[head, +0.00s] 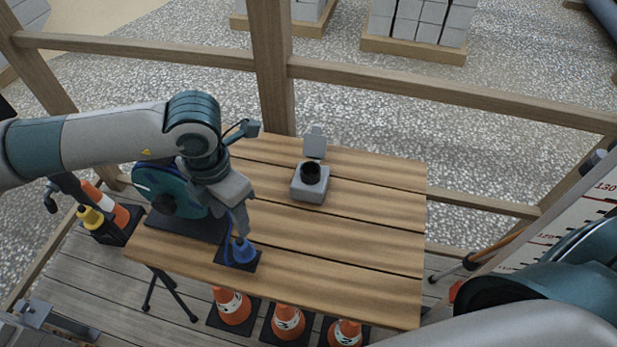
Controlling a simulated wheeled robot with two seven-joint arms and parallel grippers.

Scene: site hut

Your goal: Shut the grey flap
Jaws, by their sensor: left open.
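The grey flap (315,142) stands raised at the back of a small grey box (310,192) on the wooden table. The box has a dark round opening or socket on top, which is uncovered. My left gripper (236,226) is open and points down at the left of the box, well apart from the flap. Its fingers are just above or beside a small blue cone on a black base (240,252); I cannot tell whether they touch it. My right gripper is out of view.
The wooden table (370,225) is clear right of the box. A teal round machine (165,190) stands under my left arm. Wooden rails (450,85) run behind the table. Several orange cones (287,320) stand at its front. A white measuring board (545,235) is at right.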

